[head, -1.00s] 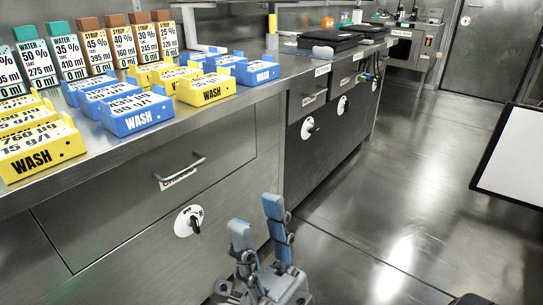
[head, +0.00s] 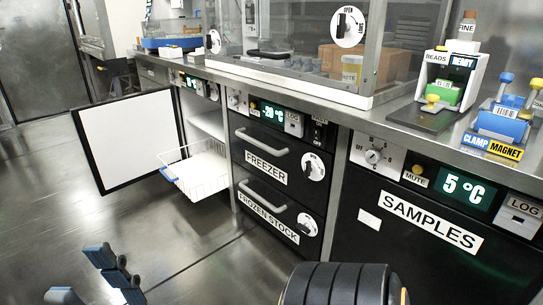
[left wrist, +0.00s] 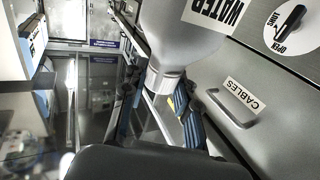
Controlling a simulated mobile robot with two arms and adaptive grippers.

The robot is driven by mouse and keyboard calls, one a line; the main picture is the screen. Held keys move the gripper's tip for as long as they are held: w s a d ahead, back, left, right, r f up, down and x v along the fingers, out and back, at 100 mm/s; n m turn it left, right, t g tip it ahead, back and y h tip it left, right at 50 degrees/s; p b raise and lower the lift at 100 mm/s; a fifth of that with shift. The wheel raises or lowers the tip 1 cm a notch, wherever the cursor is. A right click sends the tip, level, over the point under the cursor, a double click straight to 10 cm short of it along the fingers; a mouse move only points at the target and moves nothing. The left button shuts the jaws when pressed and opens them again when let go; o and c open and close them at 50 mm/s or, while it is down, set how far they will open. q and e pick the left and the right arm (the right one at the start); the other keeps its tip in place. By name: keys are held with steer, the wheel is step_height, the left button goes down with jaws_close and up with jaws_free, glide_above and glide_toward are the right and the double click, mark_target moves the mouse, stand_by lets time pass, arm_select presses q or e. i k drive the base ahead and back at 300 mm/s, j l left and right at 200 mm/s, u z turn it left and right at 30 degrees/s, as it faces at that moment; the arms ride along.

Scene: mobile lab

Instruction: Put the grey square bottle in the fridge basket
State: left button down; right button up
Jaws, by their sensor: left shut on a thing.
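The grey bottle (left wrist: 180,38) shows at the top of the left wrist view, with its neck and pale cap pointing down in the picture. My left gripper (left wrist: 160,102) is shut on it around the neck. The bottle's far end is cut off, and neither shows in the head view. The white wire fridge basket (head: 203,178) is pulled out of an open fridge at left centre in the head view. It looks empty. My right gripper (head: 84,272) is at the lower left of the head view, its blue fingers apart and empty.
The open fridge door (head: 130,142) stands left of the basket. Freezer drawers (head: 270,165) and the samples fridge (head: 430,235) are shut. A glass cabinet (head: 290,40) and a bead rack (head: 448,80) stand on the counter. The floor before the basket is clear.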

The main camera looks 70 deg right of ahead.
mark_target(192, 178)
steer(key=i+l+z, duration=0.15)
steer(key=z, duration=0.3)
steer(key=i+l+z, duration=0.1)
steer(key=z, duration=0.35)
steer(key=i+z, duration=0.3)
steer(key=z, duration=0.2)
steer(key=i+z, duration=0.2)
steer(key=z, duration=0.25)
steer(key=i+j+z, duration=0.35)
steer(key=i+j, duration=0.15)
steer(key=i, duration=0.15)
steer(key=i+j+z, duration=0.4)
steer(key=i+j, duration=0.7)
steer(key=j, duration=0.2)
